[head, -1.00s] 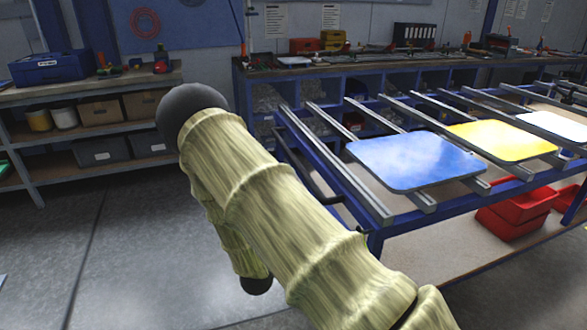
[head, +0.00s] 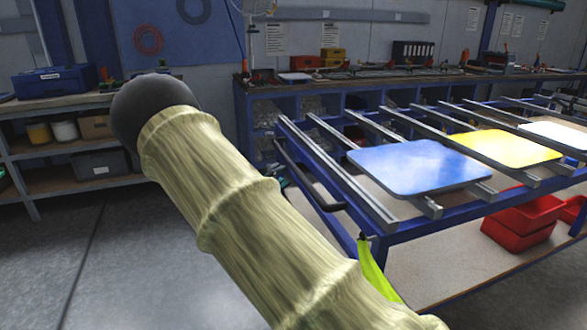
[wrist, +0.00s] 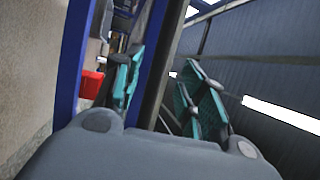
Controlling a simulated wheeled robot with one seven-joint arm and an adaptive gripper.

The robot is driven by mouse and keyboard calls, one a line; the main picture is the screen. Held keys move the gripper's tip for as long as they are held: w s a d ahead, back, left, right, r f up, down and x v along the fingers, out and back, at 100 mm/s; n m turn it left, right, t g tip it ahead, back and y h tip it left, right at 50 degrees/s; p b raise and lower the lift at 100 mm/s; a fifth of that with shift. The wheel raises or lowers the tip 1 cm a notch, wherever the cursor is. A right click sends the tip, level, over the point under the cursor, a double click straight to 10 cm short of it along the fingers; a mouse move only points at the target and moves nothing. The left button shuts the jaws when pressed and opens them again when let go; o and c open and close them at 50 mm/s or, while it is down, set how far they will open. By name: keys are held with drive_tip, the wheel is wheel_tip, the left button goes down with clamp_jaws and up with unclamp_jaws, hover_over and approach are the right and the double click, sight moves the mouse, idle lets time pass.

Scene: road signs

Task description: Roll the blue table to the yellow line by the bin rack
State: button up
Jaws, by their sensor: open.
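The blue table (head: 412,232) stands at the right in the head view, with metal rails and a blue, a yellow and a white panel on top. A dark handle (head: 308,186) sticks out from its left end. My arm hides most of my gripper in the head view. In the wrist view my gripper (wrist: 163,95) is open, its teal fingers apart. A blue bar with a dark edge (wrist: 158,65) shows between the fingers; I cannot tell whether they touch it. I see no yellow line, and cannot pick out the bin rack with certainty.
Red bins (head: 522,222) sit on the table's lower shelf. A yellow-green cloth (head: 374,272) hangs at its near corner. A cubby workbench (head: 350,86) stands behind it, and a shelf unit (head: 85,182) at the left. The grey floor (head: 130,255) at lower left is clear.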

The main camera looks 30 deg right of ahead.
sight(294, 167)
drive_tip(key=shift+x, duration=3.45)
clamp_jaws()
